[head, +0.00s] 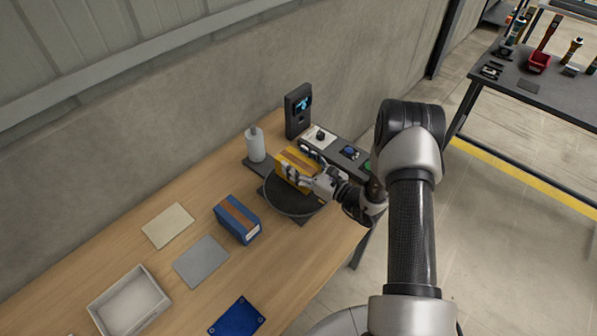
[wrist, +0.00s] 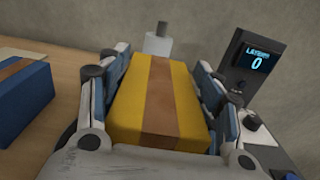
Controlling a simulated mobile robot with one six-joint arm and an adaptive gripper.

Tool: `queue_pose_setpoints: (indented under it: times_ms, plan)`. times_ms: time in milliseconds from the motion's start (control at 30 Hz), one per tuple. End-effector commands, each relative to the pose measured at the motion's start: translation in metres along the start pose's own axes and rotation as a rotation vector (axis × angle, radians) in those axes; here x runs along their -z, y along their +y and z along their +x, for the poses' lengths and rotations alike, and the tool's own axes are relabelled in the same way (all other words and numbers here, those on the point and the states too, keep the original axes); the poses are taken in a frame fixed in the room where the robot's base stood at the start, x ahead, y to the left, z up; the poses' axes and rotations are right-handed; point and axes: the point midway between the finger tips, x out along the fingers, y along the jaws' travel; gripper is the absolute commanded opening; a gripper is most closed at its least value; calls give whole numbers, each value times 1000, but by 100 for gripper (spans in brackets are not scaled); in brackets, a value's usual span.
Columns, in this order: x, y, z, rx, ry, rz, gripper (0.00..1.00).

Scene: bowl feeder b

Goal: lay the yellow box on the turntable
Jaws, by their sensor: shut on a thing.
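The yellow box (head: 297,169) has a brown stripe along it. In the head view it is over the dark round turntable (head: 288,205). I cannot tell whether the box touches the turntable. My gripper (head: 298,177) is shut on the box; in the wrist view the blue-padded fingers lie on both sides of the yellow box (wrist: 157,100). The box and my gripper hide part of the turntable's disc.
A blue box (head: 237,219) with a brown stripe stands left of the turntable. A white bottle (head: 255,145) and a dark display unit (head: 298,110) stand behind. A control panel (head: 334,148) is at the right. A white tray (head: 129,300) is at the lower left.

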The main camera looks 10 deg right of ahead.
Motion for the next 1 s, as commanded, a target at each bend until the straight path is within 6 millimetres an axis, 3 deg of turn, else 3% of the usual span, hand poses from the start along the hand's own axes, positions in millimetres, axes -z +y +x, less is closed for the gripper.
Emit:
queue_pose_setpoints:
  times_ms: [200,600,633,1000]
  plan:
    - [33,0,0,0,-2,1,16]
    - [38,0,0,0,-2,-1,16]
    - [38,0,0,0,1,1,60]
    - [38,0,0,0,1,1,82]
